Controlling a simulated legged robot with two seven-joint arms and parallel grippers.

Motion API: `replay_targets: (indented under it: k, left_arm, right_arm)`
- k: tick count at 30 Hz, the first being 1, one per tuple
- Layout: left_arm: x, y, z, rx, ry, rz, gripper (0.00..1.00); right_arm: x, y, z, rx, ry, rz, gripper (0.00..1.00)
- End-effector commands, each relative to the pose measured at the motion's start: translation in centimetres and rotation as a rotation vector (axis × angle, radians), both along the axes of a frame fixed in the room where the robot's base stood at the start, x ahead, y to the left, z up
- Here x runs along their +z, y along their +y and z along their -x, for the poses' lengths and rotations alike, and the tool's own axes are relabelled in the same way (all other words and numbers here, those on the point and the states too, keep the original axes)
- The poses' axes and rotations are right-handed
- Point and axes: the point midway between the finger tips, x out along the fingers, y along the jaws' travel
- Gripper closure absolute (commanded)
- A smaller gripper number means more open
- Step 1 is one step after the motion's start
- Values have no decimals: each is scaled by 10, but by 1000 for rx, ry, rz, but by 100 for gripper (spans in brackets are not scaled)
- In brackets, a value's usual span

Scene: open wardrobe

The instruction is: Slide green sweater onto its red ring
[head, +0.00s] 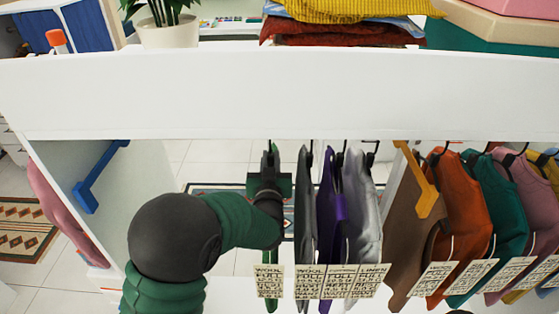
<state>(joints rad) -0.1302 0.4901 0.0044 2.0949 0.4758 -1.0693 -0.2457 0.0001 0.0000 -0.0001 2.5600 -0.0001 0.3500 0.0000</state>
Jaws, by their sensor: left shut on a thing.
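The green sweater (271,306) hangs edge-on from a dark hanger at the left end of the middle group of clothes, with a paper tag (268,281) in front of its lower part. My left gripper (269,178) is shut on the green sweater near its top, just below the hanger hook. My left forearm and gripper hide much of the sweater. No red ring can be made out; the rail is hidden behind the white top panel. My right gripper is not in view.
Grey (304,205), purple (327,200) and silver garments (362,210) hang close on the right. A blue handle (97,180) is at left. The white top panel (250,95) spans above.

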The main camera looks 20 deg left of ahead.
Motion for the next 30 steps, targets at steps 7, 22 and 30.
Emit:
replay_targets:
  k: [7, 22, 30]
  left_arm:
    - [-1, 21, 6, 4, 1, 1, 100]
    - [-2, 57, 16, 4, 3, 1, 100]
    - [-2, 76, 22, 4, 3, 1, 100]
  right_arm:
    - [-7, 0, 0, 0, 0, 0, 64]
    - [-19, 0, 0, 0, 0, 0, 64]
    - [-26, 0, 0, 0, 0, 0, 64]
